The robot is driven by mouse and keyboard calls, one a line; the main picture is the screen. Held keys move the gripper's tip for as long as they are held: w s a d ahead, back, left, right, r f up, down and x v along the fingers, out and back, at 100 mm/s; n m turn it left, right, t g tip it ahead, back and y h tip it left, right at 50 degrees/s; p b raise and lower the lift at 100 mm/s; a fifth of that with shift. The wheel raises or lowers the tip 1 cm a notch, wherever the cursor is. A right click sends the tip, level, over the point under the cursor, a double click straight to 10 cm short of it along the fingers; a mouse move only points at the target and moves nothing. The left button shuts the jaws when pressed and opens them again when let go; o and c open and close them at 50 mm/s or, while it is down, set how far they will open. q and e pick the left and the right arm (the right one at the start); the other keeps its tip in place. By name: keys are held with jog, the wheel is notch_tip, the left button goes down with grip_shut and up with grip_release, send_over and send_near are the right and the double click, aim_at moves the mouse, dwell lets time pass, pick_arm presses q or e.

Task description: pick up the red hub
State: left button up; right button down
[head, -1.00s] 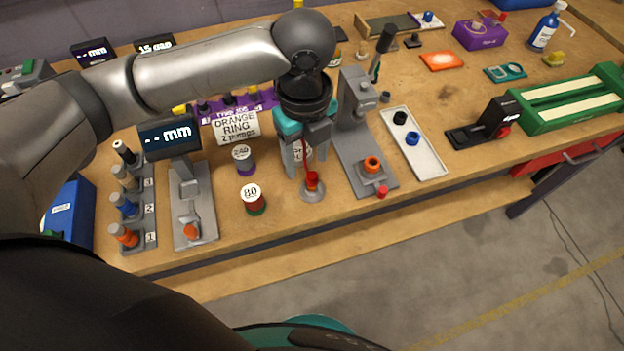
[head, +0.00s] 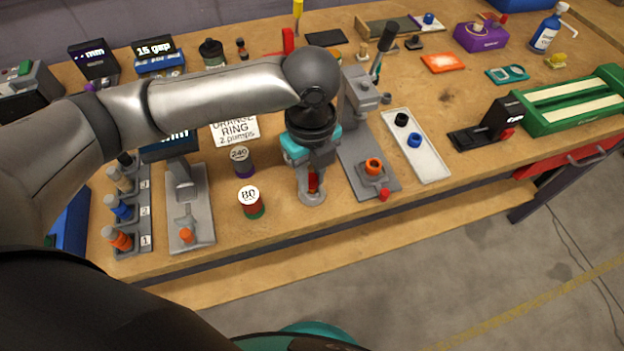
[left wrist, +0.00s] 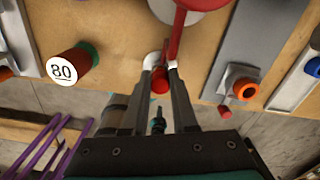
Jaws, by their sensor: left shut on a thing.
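The red hub (head: 312,182) stands at a small round grey stand (head: 312,199) near the front edge of the bench. My left gripper (head: 313,188) comes down over it from above and is shut on it, and the fingers hide part of its sides. In the left wrist view the red hub (left wrist: 160,80) shows between the two pale fingertips, beside a red post (left wrist: 178,35) over the grey disc. I cannot tell whether the hub is clear of the stand. My right gripper is not in view.
A red-green spool marked 80 (head: 250,202) stands close left, with a purple spool marked 240 (head: 242,162) behind it. A grey fixture with an orange ring (head: 374,167) is close right. A white tray (head: 430,164) lies further right.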

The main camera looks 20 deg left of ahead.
pick_arm(q)
grip_shut()
jog(key=shift+r, duration=0.15)
